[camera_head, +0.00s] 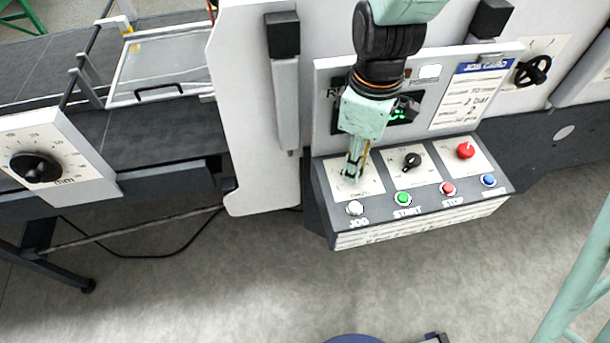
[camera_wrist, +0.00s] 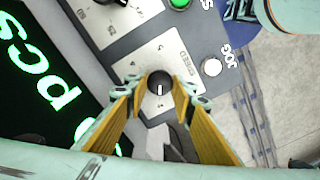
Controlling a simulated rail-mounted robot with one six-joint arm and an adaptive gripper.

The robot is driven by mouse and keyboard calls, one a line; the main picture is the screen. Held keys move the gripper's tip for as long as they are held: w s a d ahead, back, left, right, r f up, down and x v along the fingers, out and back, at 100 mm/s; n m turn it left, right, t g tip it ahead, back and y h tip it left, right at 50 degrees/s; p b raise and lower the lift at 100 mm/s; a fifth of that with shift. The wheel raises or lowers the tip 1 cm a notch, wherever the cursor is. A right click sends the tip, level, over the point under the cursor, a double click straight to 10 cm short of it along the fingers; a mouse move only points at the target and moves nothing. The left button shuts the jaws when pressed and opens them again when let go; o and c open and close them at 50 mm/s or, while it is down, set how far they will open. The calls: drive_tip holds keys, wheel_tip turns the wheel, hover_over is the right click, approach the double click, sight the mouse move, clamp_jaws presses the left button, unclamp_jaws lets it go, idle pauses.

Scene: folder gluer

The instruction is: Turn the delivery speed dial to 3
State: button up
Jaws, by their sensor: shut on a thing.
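The speed dial (camera_wrist: 160,84) is a small black knob with a light pointer line on a white plate, labelled "SPEED" in the wrist view. My gripper (camera_wrist: 159,90) is around this knob, with one yellow-lined finger on each side, closed on it. In the head view my gripper (camera_head: 352,174) points down onto the left plate (camera_head: 370,188) of the control panel and hides the knob.
A second black selector (camera_head: 411,161) and a red knob (camera_head: 466,151) sit to the right. Along the panel's front are the white JOG button (camera_head: 355,208), green START button (camera_head: 403,198), red STOP button (camera_head: 448,189) and a blue button (camera_head: 488,180). A job card (camera_head: 476,92) is behind.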

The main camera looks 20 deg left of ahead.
drive_tip(key=shift+s+a+m, duration=0.1)
drive_tip(key=shift+m, duration=0.3)
drive_tip(key=shift+m+b, duration=0.35)
drive_tip(key=shift+m, duration=0.25)
drive_tip(key=m, duration=0.3)
drive_tip(key=shift+r+b, duration=0.15)
drive_tip(key=shift+b, duration=0.2)
drive_tip(key=m+b, duration=0.1)
drive_tip(key=m, duration=0.5)
drive_tip(key=shift+a+m, duration=0.1)
drive_tip(key=shift+m, duration=0.2)
drive_tip(key=o, duration=0.8)
drive_tip(key=shift+o, duration=0.2)
drive_tip(key=shift+r, duration=3.8)
